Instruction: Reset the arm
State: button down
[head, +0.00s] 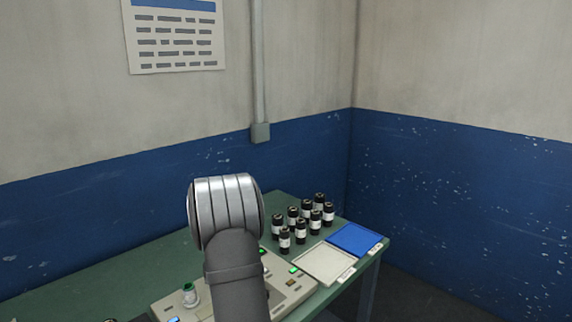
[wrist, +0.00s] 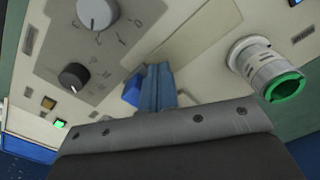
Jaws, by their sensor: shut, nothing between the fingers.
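My gripper (wrist: 158,82) shows in the wrist view as narrow blue fingers pressed together, with nothing between them. It is over the face of a cream control panel (wrist: 110,112); I cannot tell whether it touches it. In the head view my arm rises in front of the panel (head: 165,309) and hides the gripper and the panel's middle. A white cylinder with a green end (wrist: 268,68) stands to the right of the fingers; it shows at the panel's left in the head view (head: 190,295).
The panel carries a large grey knob (wrist: 97,12), a dark knob (wrist: 73,77) and lit green buttons (head: 293,269). Several dark bottles (head: 293,217) stand on the green table (head: 80,279) behind it. A cream tray (head: 323,262) and a blue tray (head: 354,239) lie at the right.

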jog(key=shift+r, duration=0.1)
notch_tip(320, 180, up, 8)
notch_tip(320, 180, down, 9)
jog(key=shift+s+a+r, duration=0.1)
jog(key=shift+s+r, duration=0.05)
jog(key=shift+r, duration=0.05)
jog(key=shift+w+r, duration=0.2)
jog(key=shift+w, duration=0.1)
jog(key=s+a, duration=0.6)
jog(key=s, duration=0.1)
jog(key=shift+s+a, duration=0.1)
jog(key=shift+a, duration=0.25)
notch_tip(320, 180, up, 2)
jog(key=shift+d+r, duration=0.15)
jog(key=shift+r, duration=0.6)
